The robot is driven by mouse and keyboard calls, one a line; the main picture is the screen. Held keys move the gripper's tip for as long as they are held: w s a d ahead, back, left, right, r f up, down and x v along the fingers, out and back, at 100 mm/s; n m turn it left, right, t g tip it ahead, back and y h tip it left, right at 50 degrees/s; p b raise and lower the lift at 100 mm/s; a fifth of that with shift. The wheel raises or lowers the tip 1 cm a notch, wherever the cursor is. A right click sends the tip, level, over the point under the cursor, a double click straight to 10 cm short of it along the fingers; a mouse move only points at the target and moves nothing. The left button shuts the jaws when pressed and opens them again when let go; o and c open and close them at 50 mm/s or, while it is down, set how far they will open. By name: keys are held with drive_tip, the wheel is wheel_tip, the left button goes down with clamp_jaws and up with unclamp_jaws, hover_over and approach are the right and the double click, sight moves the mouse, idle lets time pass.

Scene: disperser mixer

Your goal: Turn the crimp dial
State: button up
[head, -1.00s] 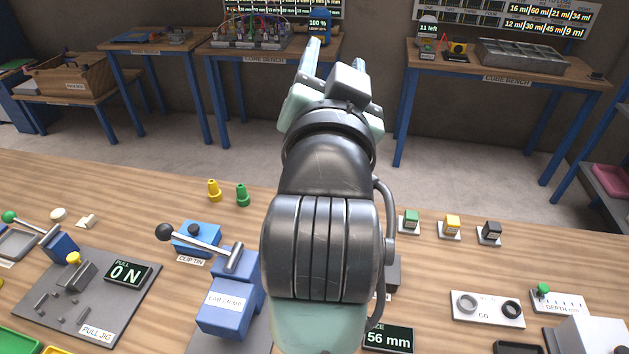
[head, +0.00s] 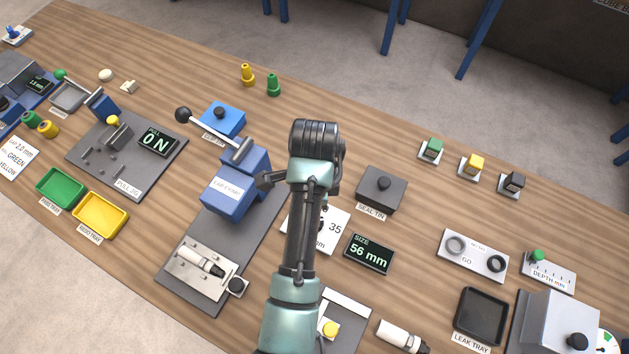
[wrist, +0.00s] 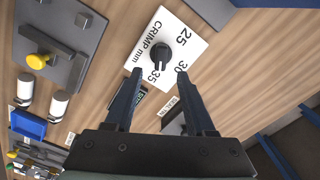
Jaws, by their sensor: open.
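The crimp dial is a white plate (wrist: 183,59) marked CRIMP mm with 25, 30 and 35, and a black knob (wrist: 160,57) near its middle. The knob's bar lies roughly along the line towards 35. In the wrist view my open gripper (wrist: 160,73) has one finger on each side of the knob's line, with the knob showing just past the fingertips. I cannot tell how far above the knob the tips are. In the head view my arm hides the knob and part of the plate (head: 335,240); my fingers are not clear there.
The blue ear clamp press (head: 228,195) stands left of the dial. A display (head: 369,253) reading 56 mm and the grey seal tin (head: 382,190) lie to its right. A plate with a white cylinder (head: 200,262) lies at front left. Bare wood lies behind the seal tin.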

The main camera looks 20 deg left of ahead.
wheel_tip(320, 180, down, 7)
drive_tip(key=shift+f, duration=0.1)
idle(0.3)
clamp_jaws()
